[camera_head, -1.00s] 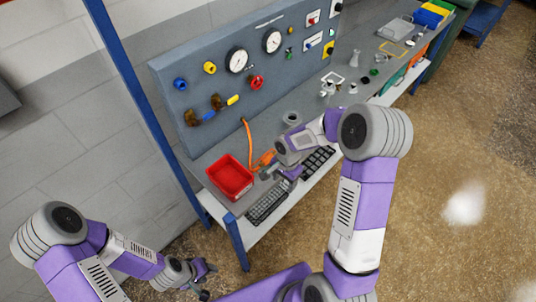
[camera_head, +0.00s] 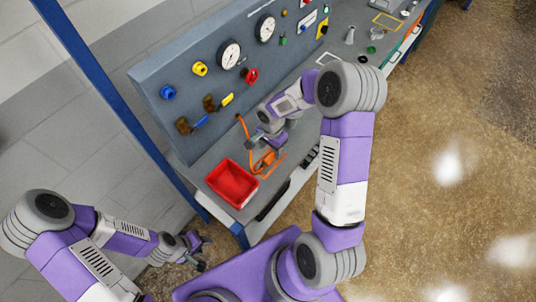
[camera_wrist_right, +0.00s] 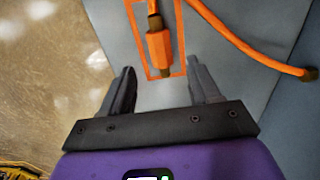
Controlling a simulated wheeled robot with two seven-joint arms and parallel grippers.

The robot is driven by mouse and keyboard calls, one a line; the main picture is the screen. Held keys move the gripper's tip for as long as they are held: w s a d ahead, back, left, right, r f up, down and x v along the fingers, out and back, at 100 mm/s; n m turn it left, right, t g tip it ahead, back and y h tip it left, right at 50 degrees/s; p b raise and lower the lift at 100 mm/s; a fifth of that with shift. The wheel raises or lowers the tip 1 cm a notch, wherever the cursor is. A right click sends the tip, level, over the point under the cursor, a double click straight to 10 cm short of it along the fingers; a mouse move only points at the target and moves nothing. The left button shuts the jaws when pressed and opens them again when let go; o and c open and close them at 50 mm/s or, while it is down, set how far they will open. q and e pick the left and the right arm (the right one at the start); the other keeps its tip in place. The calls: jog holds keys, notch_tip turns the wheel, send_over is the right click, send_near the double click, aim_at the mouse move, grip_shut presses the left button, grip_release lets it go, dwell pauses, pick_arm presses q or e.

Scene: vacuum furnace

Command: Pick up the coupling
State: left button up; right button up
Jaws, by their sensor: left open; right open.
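The orange coupling (camera_wrist_right: 158,52) with a brown-metal tip hangs on an orange hose and lies inside an orange outline on the grey bench. In the head view the coupling (camera_head: 268,158) is partly hidden beside my right gripper (camera_head: 262,143). In the right wrist view my right gripper (camera_wrist_right: 162,80) is open, with its two fingers apart and pointing toward the coupling. The coupling's tip lies just beyond the fingertips, roughly midway between them. My left gripper (camera_head: 197,250) is open and empty, low at the left, away from the bench.
A red bin (camera_head: 232,184) stands on the bench left of the coupling. A grey panel (camera_head: 190,110) with gauges and valves rises behind. The orange hose (camera_wrist_right: 245,45) runs right in the wrist view.

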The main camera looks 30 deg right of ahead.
aim_at(271, 155)
notch_tip(271, 155, down, 5)
jog(key=shift+w+f, duration=0.1)
jog(key=shift+w, duration=0.05)
jog(key=shift+c, duration=0.4)
grip_shut()
